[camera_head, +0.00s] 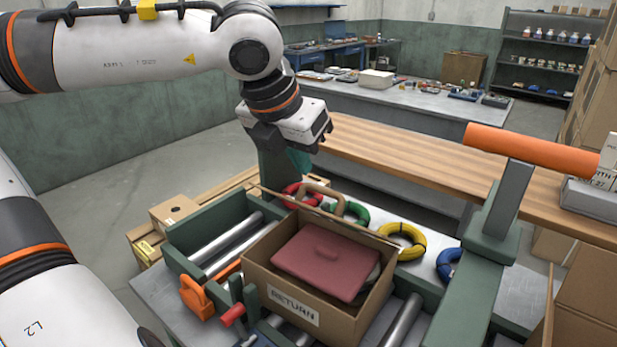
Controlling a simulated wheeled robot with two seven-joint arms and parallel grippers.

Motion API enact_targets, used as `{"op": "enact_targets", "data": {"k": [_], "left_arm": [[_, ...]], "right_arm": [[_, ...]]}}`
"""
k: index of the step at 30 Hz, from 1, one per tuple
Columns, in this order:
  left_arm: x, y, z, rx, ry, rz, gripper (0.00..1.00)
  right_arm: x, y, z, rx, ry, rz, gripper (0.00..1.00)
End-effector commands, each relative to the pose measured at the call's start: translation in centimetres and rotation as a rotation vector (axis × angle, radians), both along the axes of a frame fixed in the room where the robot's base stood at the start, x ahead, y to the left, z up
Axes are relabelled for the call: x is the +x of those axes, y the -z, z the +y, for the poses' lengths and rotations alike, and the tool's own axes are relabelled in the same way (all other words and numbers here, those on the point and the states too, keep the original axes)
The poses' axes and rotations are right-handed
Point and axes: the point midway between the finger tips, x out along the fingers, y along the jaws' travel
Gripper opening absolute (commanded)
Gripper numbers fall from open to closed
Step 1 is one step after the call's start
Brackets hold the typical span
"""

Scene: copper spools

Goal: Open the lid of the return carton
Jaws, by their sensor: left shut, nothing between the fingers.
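The return carton (262,292) is a brown box with a RETURN label on its front, standing among rollers. My left gripper (298,150) is above and behind the carton, pointing down, shut and empty. Its fingertips are hard to make out against a green post. It appears apart from the carton. My right gripper is not in view.
Red, green, yellow (402,241) and blue (448,265) rings lie behind and right of the carton. A green post (497,205) with an orange bar (530,150) stands at right. An orange handle (195,297) is at front left. A wooden bench (420,165) runs behind.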

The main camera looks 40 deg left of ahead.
Motion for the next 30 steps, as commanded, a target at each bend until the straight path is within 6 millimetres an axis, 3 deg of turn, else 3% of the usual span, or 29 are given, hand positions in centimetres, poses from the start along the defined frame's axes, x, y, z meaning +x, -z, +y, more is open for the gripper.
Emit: {"op": "enact_targets", "data": {"k": [9, 15, 30], "left_arm": [[2.5, 5.0, 0.4, -0.001, 0.002, 0.007, 0.0], [3.6, 7.3, 0.6, -0.001, 0.002, 0.004, 0.0], [4.0, 7.9, 0.7, -0.001, 0.002, 0.001, 0.0]], "right_arm": [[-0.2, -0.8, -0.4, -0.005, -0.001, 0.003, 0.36], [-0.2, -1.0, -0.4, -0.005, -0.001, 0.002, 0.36], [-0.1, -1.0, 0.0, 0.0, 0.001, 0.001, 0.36]]}}
